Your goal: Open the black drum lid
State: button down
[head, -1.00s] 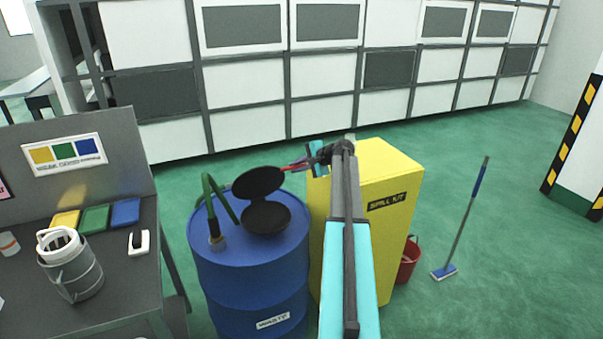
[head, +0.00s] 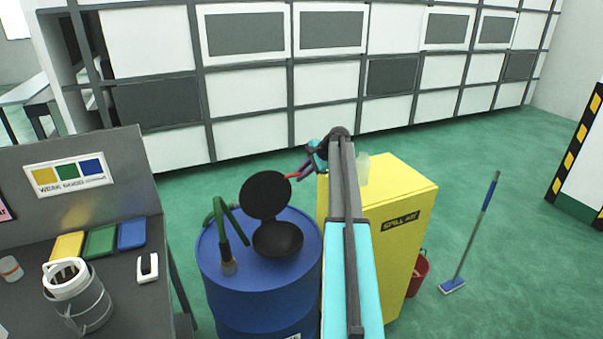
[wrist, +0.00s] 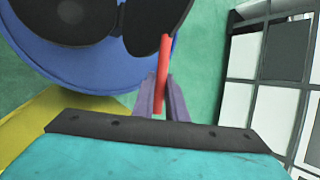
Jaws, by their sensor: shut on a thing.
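The round black drum lid (head: 266,194) stands tilted up at its hinge, clear of the round black opening (head: 278,240) on the blue drum (head: 225,290). A red handle (head: 291,177) sticks out from the lid's edge. My gripper (head: 304,170) is shut on this handle, at the upper right of the lid. In the wrist view, the purple fingers (wrist: 161,100) close around the red handle (wrist: 162,70), with the lid (wrist: 155,25) just beyond and the black opening (wrist: 75,20) to its left. My arm hides part of the drum's right side.
A green hose (head: 214,220) rises from the drum top left of the lid. A yellow spill kit cabinet (head: 405,250) stands close to the drum's right. A grey bench (head: 130,300) is at left, a mop (head: 470,235) at right. Green floor behind is open.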

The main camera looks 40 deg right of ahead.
jog(key=shift+f, duration=0.1)
dwell(0.3)
jog(key=c, duration=1.8)
grip_release()
jog(key=shift+w, duration=0.1)
jog(key=shift+o, duration=0.2)
jog(key=b+v, duration=0.4)
jog(key=v, duration=1)
jog(key=shift+b, duration=0.35)
jog(key=shift+f, duration=0.1)
